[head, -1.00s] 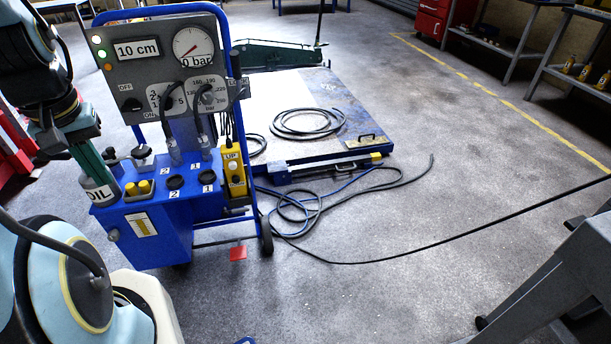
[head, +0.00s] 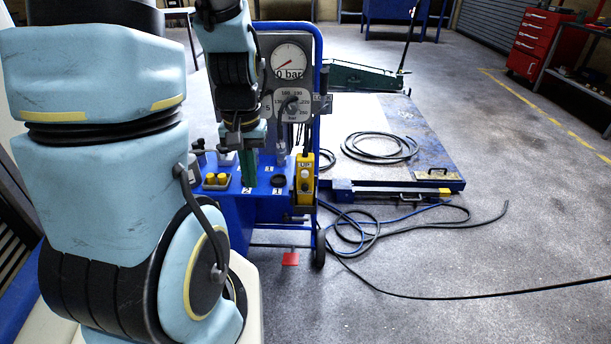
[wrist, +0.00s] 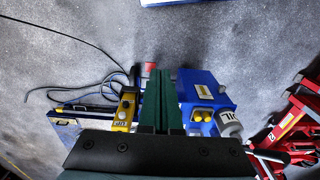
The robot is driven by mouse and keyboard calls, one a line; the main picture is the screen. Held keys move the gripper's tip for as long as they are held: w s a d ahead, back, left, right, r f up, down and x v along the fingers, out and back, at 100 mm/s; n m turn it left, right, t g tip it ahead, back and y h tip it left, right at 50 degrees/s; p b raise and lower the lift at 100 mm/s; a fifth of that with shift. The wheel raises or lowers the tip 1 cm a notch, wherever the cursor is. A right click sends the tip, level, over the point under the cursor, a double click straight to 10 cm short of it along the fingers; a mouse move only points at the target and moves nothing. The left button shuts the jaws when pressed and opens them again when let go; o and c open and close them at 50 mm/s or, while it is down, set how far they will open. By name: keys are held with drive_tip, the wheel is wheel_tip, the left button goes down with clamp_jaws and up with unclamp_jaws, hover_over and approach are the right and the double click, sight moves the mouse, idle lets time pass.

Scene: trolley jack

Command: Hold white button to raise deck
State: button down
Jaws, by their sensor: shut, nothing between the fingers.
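The yellow hand pendant (head: 305,180), marked UP, hangs on the right side of the blue hydraulic unit (head: 262,207). Its pale button (head: 305,173) faces outward. It also shows in the wrist view (wrist: 124,112), just left of my fingers. My gripper (head: 248,177) points down over the unit's top, left of the pendant and apart from it in the head view. Its green fingers (wrist: 161,75) are shut and empty. The blue-edged deck (head: 440,172) lies low on the floor behind the unit. The gauge (head: 289,63) reads 0 bar. My arm hides the unit's left display.
A coiled black hose (head: 380,147) lies on the deck. Loose hoses (head: 372,222) and a long cable (head: 480,296) cross the floor at right. A red tool cabinet (head: 535,42) stands at back right. The wrist view shows a red frame (wrist: 290,125) at right. The front-right floor is mostly clear.

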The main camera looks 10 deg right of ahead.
sight(305, 174)
drive_tip(key=d+f+m+t+y+p, duration=0.1)
drive_tip(key=d+f+m+y, duration=0.15)
drive_tip(key=f, duration=0.65)
drive_tip(key=d+f+m+y, duration=0.2)
drive_tip(key=f+m+y, duration=0.15)
drive_tip(key=f, duration=0.55)
drive_tip(key=w+d+r+m+t, duration=0.1)
drive_tip(key=w+d+m+t, duration=0.6)
drive_tip(key=t, duration=0.3)
drive_tip(key=shift+w+d+m+p, duration=0.25)
drive_tip(key=shift+d+m+p, duration=0.1)
drive_tip(key=shift+d, duration=0.45)
drive_tip(key=shift+w, duration=0.1)
drive_tip(key=shift+w+d+b, duration=0.2)
drive_tip(key=shift+w+d, duration=0.05)
drive_tip(key=shift+w, duration=1.15)
drive_tip(key=shift+w+d+b, duration=0.2)
drive_tip(key=shift+w+d, duration=0.05)
drive_tip(key=shift+w, duration=1.2)
drive_tip(key=shift+w+d+b, duration=0.2)
drive_tip(key=shift+w+d, duration=0.05)
drive_tip(key=shift+w, duration=1.15)
drive_tip(key=shift+w, duration=0.1)
